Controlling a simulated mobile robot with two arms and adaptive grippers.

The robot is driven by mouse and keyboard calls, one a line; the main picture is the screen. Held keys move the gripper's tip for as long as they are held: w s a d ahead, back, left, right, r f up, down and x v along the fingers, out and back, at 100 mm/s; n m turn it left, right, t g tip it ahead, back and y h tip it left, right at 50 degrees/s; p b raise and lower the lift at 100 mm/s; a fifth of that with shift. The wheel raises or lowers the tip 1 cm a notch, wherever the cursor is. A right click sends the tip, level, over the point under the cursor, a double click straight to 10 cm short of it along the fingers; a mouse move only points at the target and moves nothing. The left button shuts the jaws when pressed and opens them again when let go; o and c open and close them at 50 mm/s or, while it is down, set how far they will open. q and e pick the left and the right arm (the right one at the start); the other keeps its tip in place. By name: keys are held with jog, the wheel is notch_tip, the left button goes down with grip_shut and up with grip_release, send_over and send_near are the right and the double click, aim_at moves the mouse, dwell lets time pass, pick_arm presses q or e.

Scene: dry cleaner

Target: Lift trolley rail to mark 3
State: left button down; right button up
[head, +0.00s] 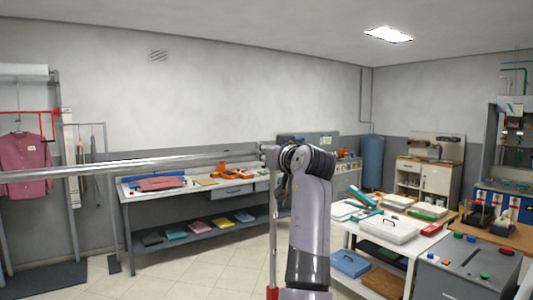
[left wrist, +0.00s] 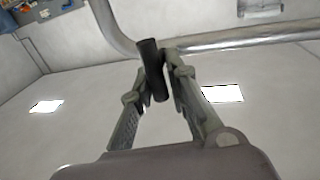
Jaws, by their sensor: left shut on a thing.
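The trolley rail (head: 130,165) is a long silver tube running nearly level from the left edge to the middle of the head view. Its right end meets a thin upright post (head: 273,220) with a red part low down. My left arm rises in front of that end and largely hides the gripper there. In the left wrist view my left gripper (left wrist: 158,75) is shut on a black cylindrical handle (left wrist: 150,58). The silver tube (left wrist: 250,39) bends behind the handle. Mark numbers are not legible. My right gripper is in neither view.
A workbench (head: 205,230) with folded cloths stands behind the rail. A white table (head: 385,238) with boxes and a grey control console (head: 455,275) stand at right. A pink shirt (head: 25,165) hangs at left. Tiled floor is open at front left.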

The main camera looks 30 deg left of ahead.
pick_arm(q)
jog(key=shift+d+r, duration=0.1)
jog(key=shift+r, duration=0.45)
jog(key=c, duration=2)
grip_release()
jog(key=o, duration=0.4)
jog(key=shift+w+f, duration=0.15)
jog(key=shift+f, duration=0.15)
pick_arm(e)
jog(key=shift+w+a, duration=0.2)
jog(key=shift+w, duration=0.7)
pick_arm(q)
jog(key=shift+s+d, duration=0.15)
jog(key=shift+s, duration=0.05)
jog(key=v, duration=1.1)
jog(key=shift+d, duration=0.3)
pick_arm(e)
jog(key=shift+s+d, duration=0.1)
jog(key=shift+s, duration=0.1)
pick_arm(q)
jog(key=shift+f, duration=0.1)
